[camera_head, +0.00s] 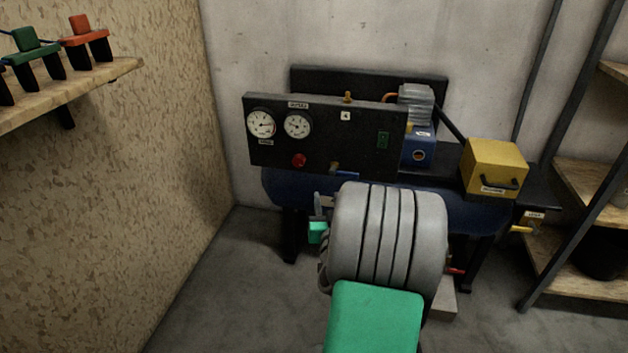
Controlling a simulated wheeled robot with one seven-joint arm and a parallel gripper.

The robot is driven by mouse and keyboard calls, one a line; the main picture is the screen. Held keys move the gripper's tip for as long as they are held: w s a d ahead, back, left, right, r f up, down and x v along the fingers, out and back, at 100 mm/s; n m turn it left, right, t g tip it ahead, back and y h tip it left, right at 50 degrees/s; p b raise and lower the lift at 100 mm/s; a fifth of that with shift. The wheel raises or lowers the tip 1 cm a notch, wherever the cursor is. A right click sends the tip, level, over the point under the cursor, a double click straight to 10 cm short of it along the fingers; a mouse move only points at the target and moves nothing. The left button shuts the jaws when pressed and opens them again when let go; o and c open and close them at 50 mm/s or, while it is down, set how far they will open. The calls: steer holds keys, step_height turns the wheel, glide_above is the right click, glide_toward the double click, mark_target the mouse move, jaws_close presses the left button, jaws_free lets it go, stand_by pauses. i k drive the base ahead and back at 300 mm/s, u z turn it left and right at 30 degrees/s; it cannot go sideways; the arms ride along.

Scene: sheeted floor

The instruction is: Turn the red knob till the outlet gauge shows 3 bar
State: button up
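The red knob (299,160) sits low on the black panel (345,135), below two round white gauges. The left gauge (262,123) has a small label under it. The right gauge (298,125) has a label above it. Both labels and the exact needle readings are too small to read surely. My grey and green arm fills the lower middle. A small green and grey part, seemingly of my gripper (317,217), shows at its left edge, below and right of the knob and apart from it. Its fingers are mostly hidden, so its opening cannot be told. Nothing touches the knob.
The panel stands before a blue tank (285,188) with a blue motor (420,150). A yellow box (495,168) sits right of it. A wooden shelf (75,90) with clamp-like items juts from the left wall. Shelving (590,190) stands right. Floor at front left is clear.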

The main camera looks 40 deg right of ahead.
mark_target(300, 160)
steer(key=u, duration=0.95)
steer(key=i, duration=1)
steer(key=z, duration=1.55)
